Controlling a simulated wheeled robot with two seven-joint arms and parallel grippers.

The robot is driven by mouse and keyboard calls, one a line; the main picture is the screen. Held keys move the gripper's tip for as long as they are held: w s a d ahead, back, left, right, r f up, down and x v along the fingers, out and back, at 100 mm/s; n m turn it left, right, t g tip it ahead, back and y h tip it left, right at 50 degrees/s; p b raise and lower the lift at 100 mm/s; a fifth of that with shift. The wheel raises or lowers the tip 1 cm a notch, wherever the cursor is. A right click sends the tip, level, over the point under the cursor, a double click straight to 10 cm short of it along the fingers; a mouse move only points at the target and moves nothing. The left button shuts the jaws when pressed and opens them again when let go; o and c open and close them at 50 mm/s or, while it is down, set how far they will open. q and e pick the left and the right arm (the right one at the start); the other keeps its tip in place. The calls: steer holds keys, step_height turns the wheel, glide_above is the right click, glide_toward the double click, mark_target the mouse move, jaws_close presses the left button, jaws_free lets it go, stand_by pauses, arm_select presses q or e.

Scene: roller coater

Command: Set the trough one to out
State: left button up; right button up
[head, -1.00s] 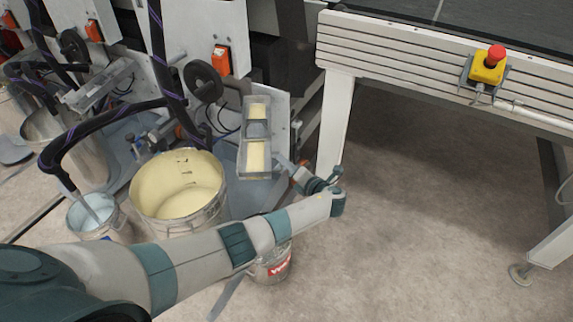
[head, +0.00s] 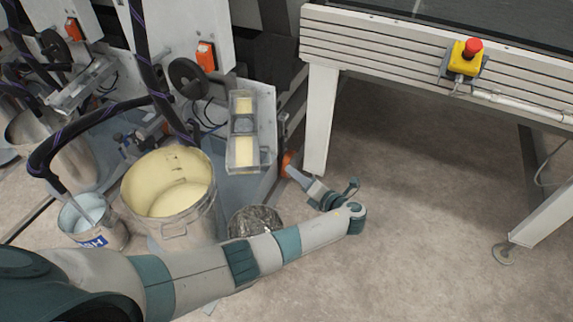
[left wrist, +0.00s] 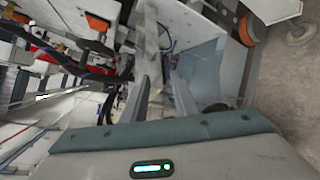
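A clear trough (head: 243,150) with cream paint in it sits at the nearest coater unit, left of the conveyor leg. Another clear trough (head: 85,88) shows farther left. I cannot tell from labels which is trough one. My left gripper (head: 291,169) is just right of the near trough's lower end, beside an orange round part (head: 288,160). In the left wrist view its two fingers (left wrist: 160,95) stand apart with nothing seen between them, facing grey machine panels. The orange part (left wrist: 247,30) shows there at upper right. My right gripper is out of view.
A large bucket of cream paint (head: 170,200), a smaller bucket (head: 92,222) and a metal can (head: 256,220) stand near my left arm. The conveyor frame (head: 390,50) carries a red emergency button (head: 473,46). Floor under the conveyor is clear.

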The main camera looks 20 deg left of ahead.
arm_select(q)
steer(key=shift+p+v, duration=0.3)
steer(key=shift+v, duration=2.1)
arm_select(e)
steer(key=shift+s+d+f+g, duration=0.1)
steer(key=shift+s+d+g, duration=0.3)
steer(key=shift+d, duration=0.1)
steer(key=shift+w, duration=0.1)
